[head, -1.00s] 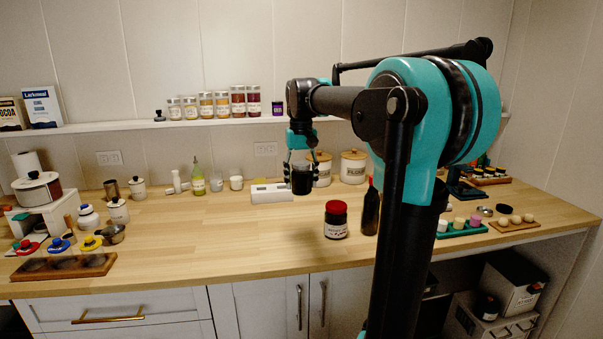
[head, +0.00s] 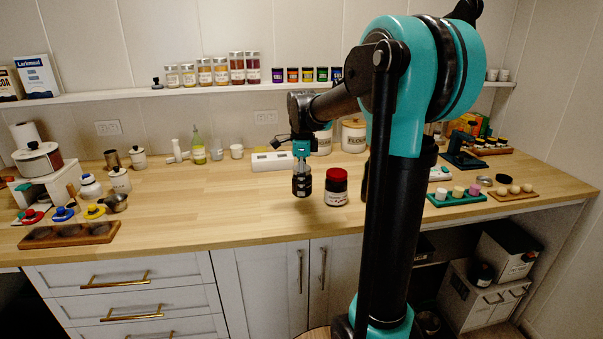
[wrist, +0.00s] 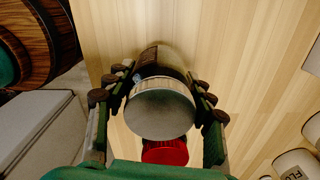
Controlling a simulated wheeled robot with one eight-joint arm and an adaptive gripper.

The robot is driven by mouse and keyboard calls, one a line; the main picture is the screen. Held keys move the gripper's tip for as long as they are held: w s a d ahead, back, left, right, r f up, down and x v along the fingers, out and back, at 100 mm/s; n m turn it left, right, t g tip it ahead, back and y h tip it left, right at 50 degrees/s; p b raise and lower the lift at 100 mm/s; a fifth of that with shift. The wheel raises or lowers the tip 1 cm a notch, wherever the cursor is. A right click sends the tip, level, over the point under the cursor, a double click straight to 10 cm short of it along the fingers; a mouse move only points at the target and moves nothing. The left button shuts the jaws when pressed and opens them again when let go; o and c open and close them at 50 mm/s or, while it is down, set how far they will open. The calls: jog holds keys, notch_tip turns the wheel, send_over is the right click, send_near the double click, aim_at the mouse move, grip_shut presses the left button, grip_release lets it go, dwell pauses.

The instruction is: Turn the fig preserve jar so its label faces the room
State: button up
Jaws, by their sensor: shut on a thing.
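My gripper (head: 302,168) is shut on a dark jar (head: 302,187) above the middle of the counter. In the wrist view the fingers stand on both sides of this jar (wrist: 160,62), which has a pale round lid (wrist: 160,110). Its label is too small to read, and I cannot tell whether its base touches the counter. A dark jar with a red lid (head: 336,187) and a white label towards the head camera stands just to its right. Its red lid (wrist: 165,152) also shows in the wrist view. I cannot read which jar is the fig preserve.
A white box-like device (head: 272,161) and a flour canister (head: 354,136) stand behind. A dark bottle is mostly hidden by my arm. A green tray (head: 458,197) lies to the right. The wooden counter (head: 210,205) is clear left of the held jar.

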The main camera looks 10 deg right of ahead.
jog(key=f+m, duration=0.1)
jog(key=m, duration=0.2)
jog(key=shift+s+f, duration=0.15)
jog(key=shift+f, duration=1.1)
jog(key=shift+f, duration=0.6)
jog(key=o, duration=1.6)
